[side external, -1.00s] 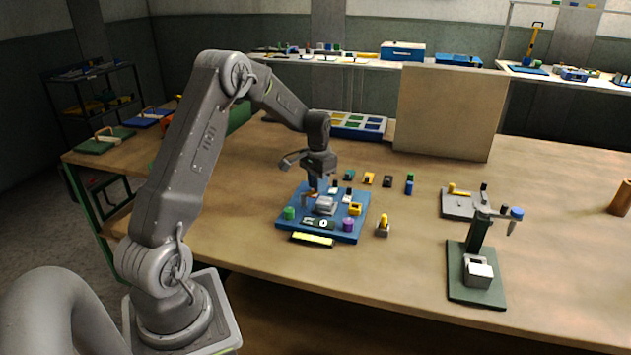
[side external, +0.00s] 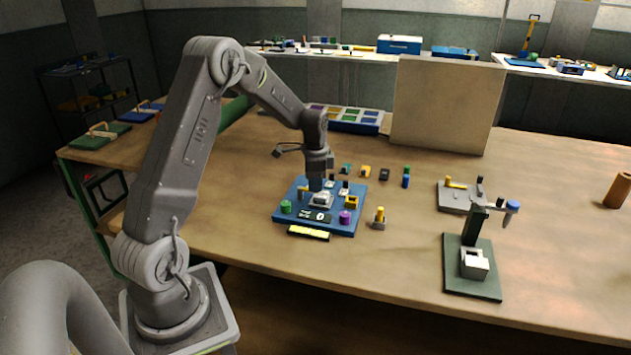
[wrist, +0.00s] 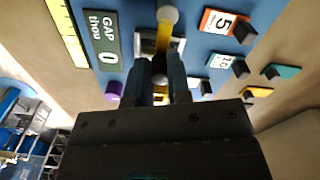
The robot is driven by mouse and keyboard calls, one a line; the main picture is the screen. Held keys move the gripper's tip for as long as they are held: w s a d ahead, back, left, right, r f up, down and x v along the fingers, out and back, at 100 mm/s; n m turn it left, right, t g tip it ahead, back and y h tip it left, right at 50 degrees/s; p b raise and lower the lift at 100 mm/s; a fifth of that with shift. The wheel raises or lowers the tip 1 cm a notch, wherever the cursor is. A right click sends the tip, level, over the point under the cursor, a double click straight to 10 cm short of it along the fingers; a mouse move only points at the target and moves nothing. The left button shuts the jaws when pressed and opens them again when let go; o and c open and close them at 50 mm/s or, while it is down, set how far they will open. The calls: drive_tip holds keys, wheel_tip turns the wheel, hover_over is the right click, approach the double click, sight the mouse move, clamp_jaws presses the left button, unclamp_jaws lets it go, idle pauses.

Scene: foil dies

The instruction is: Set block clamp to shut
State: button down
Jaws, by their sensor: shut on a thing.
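The block clamp (side external: 321,200) is a light grey block on a blue board (side external: 328,226). In the wrist view, its yellow lever (wrist: 163,38) runs across the picture's upper middle, with a grey knob at each end. My gripper (side external: 316,187) points down at the clamp. In the wrist view, the fingers of my gripper (wrist: 161,90) are shut on the lever at its nearer knob. The fingers hide part of that end. A display (wrist: 104,40) on the board reads "GAP thou 0".
Number tags (wrist: 225,23) lie nearby.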

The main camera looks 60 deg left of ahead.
drive_tip(key=shift+d, duration=0.1)
idle(0.4)
drive_tip(key=c, duration=1.1)
unclamp_jaws()
drive_tip(key=shift+o, duration=0.2)
drive_tip(key=shift+r, duration=0.1)
wheel_tip(320, 180, up, 14)
drive_tip(key=shift+f, duration=0.2)
